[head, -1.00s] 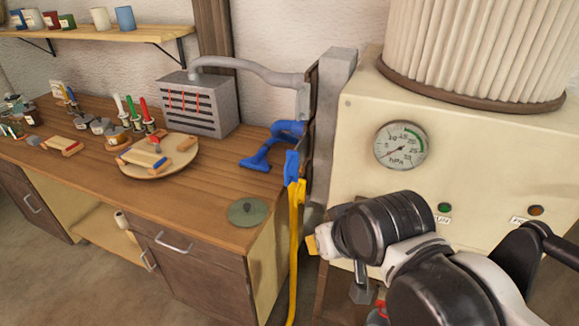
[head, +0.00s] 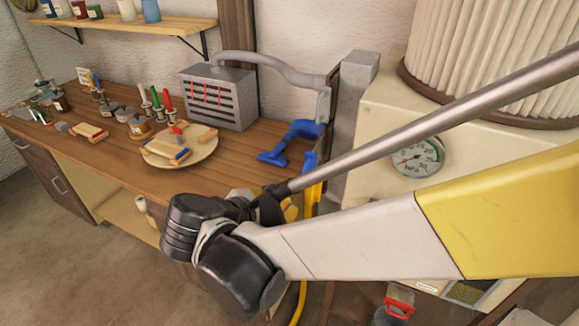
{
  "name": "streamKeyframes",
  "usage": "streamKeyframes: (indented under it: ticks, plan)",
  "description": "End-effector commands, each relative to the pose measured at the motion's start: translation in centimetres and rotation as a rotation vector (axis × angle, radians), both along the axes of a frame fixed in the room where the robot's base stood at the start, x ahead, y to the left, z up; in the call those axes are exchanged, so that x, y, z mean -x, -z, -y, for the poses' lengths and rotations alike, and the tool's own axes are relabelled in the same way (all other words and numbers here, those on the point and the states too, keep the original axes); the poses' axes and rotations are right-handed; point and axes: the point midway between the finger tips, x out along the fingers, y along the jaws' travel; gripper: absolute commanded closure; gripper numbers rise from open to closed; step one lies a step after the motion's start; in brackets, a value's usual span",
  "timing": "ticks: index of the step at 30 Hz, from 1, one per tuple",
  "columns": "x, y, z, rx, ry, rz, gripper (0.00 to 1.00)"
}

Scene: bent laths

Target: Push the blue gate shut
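Two blue parts show beside the grey machine column in the head view. A blue angled piece (head: 292,142) spans from the bench top to the column. A smaller blue piece (head: 310,164) sits just below it, at the top of a yellow tube or strip (head: 313,196). I cannot tell for sure which one is the gate, or how far open it stands. My arm crosses from the right, with its dark wrist in front of the bench's front edge. My gripper's fingers are hidden or not distinguishable behind the wrist, so contact with a blue part cannot be seen.
The wooden bench (head: 115,160) holds a round board (head: 206,153) with blocks, several upright tools and a grey slotted box (head: 219,98). A grey pipe (head: 275,66) runs from the box to the column (head: 355,85). A cream cabinet with a gauge (head: 417,157) stands at right.

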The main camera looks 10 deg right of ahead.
Motion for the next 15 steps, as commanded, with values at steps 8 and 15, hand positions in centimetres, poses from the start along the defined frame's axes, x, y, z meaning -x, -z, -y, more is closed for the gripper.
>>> streamKeyframes:
  ticks: [8,15]
  plan:
    - [0.3,-2.2,-6.1,0.41,-0.182,-0.088,1.0]
    - [-0.6,-1.6,-5.0,0.444,-0.187,-0.097,1.0]
